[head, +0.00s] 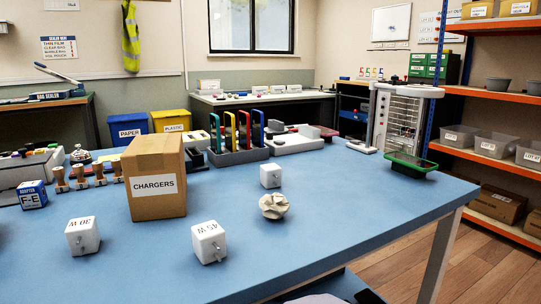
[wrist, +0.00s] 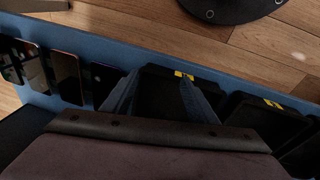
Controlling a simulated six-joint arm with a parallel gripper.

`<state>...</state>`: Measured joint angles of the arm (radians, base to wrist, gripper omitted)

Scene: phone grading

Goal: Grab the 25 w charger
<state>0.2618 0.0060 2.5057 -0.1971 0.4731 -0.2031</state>
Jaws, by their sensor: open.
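Three white cube chargers with metal prongs stand on the blue table in the head view. One charger (head: 82,237) at the front left is marked 30 W, upside down. Another charger (head: 208,241) at the front middle is marked 45 W, also upside down. The third, smaller-looking charger (head: 270,175) stands farther back; its label is too small to read. No 25 W label is legible. My gripper (wrist: 160,85) shows only in the wrist view, open with nothing between its fingers, over a dark tray with a yellow tag. No charger shows in that view.
A cardboard box (head: 156,178) labelled CHARGERS stands left of the third charger. A crumpled pale ball (head: 273,206) lies just in front of that charger. Several phones (wrist: 66,77) and dark trays line the table edge in the wrist view. The table's right front is clear.

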